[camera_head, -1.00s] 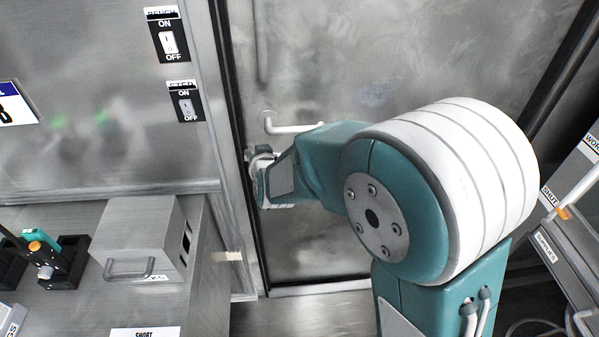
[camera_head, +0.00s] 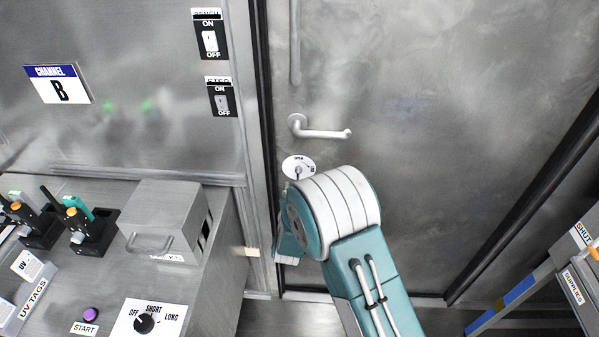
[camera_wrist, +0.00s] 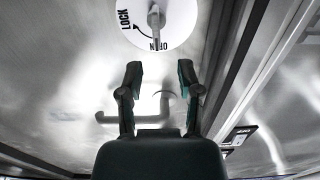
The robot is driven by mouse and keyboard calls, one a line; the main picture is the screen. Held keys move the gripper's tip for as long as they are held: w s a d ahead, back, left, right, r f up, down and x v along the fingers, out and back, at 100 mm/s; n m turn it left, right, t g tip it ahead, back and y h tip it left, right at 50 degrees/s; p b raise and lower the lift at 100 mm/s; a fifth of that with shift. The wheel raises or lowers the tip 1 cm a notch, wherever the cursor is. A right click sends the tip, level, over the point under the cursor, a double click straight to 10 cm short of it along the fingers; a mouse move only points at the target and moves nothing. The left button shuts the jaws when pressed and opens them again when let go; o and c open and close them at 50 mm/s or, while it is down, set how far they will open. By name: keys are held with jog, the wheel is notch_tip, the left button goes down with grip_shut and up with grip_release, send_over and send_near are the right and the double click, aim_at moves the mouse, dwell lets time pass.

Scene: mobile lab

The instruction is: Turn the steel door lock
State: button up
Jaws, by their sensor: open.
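The lock is a round white plate on the steel door (camera_head: 430,120), below the lever handle (camera_head: 322,132). In the head view the lock plate (camera_head: 291,163) shows just above my arm, with a small steel turn knob in its middle. In the wrist view the lock plate (camera_wrist: 181,22) is at the top, marked LOCK and OPEN with a curved arrow. Its turn knob (camera_wrist: 154,22) appears lined up with the OPEN mark. My gripper (camera_wrist: 159,72) is open and empty, its fingertips apart from the knob. In the head view my arm mostly hides the gripper.
Left of the door frame are two ON/OFF switches (camera_head: 210,40) and a bench with a steel box (camera_head: 165,220), tool holders, a purple START button (camera_head: 90,314) and a dial (camera_head: 145,323). Labelled drawers (camera_head: 580,285) stand at the right. The door's long upright bar (camera_head: 295,45) is above the handle.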

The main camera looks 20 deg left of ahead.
aim_at(297, 170)
jog(key=x, duration=0.6)
jog(key=shift+w+d+r, duration=0.1)
jog(key=shift+w+d, duration=0.1)
jog(key=shift+w+a, duration=0.2)
grip_shut()
